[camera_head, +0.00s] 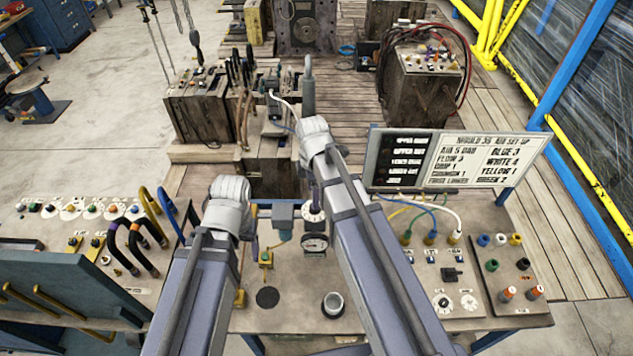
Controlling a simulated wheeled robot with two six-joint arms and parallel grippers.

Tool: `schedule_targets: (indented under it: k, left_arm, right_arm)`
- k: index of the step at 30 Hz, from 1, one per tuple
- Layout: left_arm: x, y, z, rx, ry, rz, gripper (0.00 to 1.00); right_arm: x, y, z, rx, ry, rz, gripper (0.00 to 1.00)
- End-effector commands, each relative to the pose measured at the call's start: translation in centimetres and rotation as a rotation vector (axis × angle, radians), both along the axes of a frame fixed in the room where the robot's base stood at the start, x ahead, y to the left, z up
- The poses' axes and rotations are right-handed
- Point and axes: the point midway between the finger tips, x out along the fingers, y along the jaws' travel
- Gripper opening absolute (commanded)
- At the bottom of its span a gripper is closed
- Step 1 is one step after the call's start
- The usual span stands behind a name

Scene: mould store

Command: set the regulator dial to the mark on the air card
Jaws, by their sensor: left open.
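The air card (486,161) is a white printed board standing at the back right of the bench. It reads "AIR 5 BAR" near its top left. The regulator dial (313,213) looks like a pale ring at the middle of the bench, with a round pressure gauge (315,243) just below it. Its mark and setting are too small to read. My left gripper (247,236) is open, left of the dial and apart from it, partly hidden by its wrist. My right gripper (315,190) is mostly hidden by its arm, just above the dial; whether it touches is unclear.
A dark label panel (402,160) adjoins the card. A board with coloured plugs (510,266) stands further right. A small cup (333,304) stands in front. Black hoses (135,247) lie at left.

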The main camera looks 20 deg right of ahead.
Motion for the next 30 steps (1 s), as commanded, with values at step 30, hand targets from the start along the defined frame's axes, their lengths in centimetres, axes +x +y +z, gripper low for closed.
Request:
schedule_targets:
  k: [30]
  left_arm:
    - [0.0,0.0,-6.0,0.001,-0.001,-0.015,0.73]
  right_arm:
    - [0.5,-0.6,-6.0,0.005,-0.003,0.060,0.75]
